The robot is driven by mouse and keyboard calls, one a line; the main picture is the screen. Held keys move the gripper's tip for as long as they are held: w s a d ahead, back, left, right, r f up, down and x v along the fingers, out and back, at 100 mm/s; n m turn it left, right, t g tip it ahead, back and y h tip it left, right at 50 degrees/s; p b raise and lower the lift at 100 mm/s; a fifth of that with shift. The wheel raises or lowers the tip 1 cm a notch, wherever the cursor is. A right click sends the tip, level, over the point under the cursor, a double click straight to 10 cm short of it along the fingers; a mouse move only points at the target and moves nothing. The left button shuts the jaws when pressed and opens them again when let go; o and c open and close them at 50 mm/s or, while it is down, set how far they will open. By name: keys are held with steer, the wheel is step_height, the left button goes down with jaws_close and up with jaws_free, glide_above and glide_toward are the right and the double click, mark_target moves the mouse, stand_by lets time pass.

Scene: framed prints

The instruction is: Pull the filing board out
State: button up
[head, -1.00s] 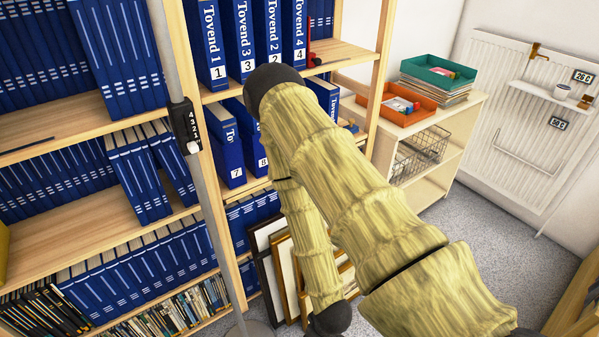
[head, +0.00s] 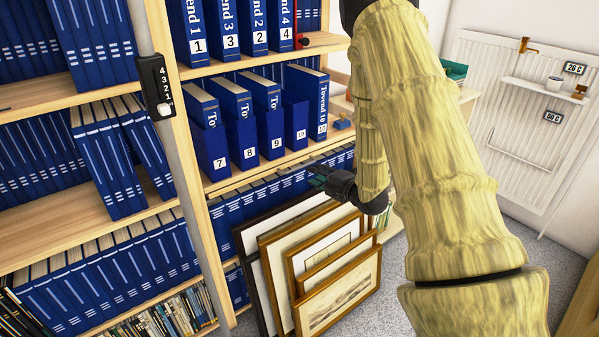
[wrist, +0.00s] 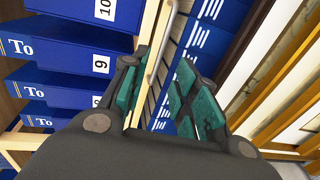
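A pale wooden board edge (head: 255,174) runs below binders 7 to 10 in the head view; I take it to be the filing board. In the wrist view this wooden edge (wrist: 149,25) runs between my fingers, with a slim metal handle (wrist: 161,45) on its front. My gripper (head: 318,172) is at the board's front, towards its right end. In the wrist view my gripper (wrist: 162,62) has its teal fingers apart, one on either side of the edge and handle. I cannot tell whether either finger touches.
Blue binders (head: 240,117) stand above the board, and more blue volumes (head: 265,195) below it. Framed prints (head: 338,290) lean against the lower shelf, just below my gripper. A grey pole with a numbered slider (head: 156,86) stands left. Grey floor (head: 392,262) shows right of the prints.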

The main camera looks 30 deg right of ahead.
mark_target(299, 167)
steer(key=x, duration=1)
steer(key=shift+f, duration=0.1)
jaws_close()
